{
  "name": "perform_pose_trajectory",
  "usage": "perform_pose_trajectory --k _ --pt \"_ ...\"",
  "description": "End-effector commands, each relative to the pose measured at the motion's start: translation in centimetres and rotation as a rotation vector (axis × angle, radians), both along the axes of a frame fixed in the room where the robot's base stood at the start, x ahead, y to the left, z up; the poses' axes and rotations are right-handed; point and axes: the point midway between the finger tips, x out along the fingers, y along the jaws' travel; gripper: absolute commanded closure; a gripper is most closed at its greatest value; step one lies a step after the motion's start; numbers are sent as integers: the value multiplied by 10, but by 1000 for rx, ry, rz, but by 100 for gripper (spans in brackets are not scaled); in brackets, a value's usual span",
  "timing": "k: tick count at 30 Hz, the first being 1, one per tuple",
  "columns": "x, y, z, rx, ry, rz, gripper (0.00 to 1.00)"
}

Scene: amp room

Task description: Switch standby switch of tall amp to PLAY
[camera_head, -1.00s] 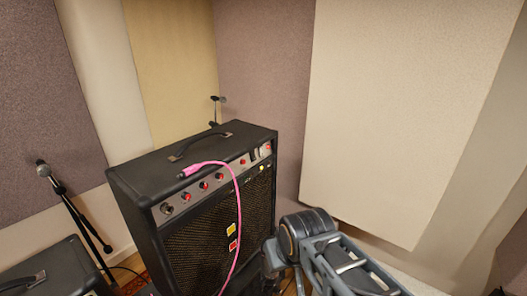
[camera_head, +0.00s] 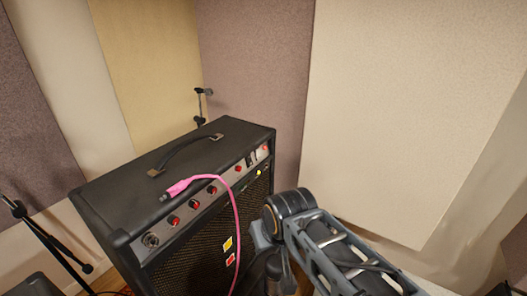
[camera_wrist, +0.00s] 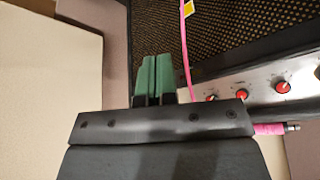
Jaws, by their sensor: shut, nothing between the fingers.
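The tall black amp (camera_head: 190,190) stands at the centre of the head view, with a row of red-capped knobs on its silver control panel (camera_head: 222,187). Small dark switches (camera_head: 251,158) and a red light sit near the panel's right end; their positions are too small to read. In the wrist view, my gripper (camera_wrist: 155,60) has its green fingers together and empty, over the dark grille side of the amp. The panel (camera_wrist: 257,92) runs off to the right there, and its left part is hidden behind my gripper. In the head view my arm hides the fingertips.
A pink cable (camera_head: 237,225) lies over the amp's top edge and hangs down its front; its plug rests on top. Microphone stands are at left (camera_head: 50,240) and behind the amp (camera_head: 200,105). A pale wall panel (camera_head: 400,110) is at right.

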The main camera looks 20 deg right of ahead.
Motion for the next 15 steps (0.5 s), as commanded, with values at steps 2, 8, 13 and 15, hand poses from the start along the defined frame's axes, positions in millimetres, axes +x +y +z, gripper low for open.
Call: perform_pose_trajectory --k 2,8,13,15 --pt "4 0 -3 32 19 -21 100" --pt "44 -1 -14 342 115 -172 100" --pt "111 -27 -9 757 95 -318 100" --pt "139 -50 -4 919 40 -361 100"
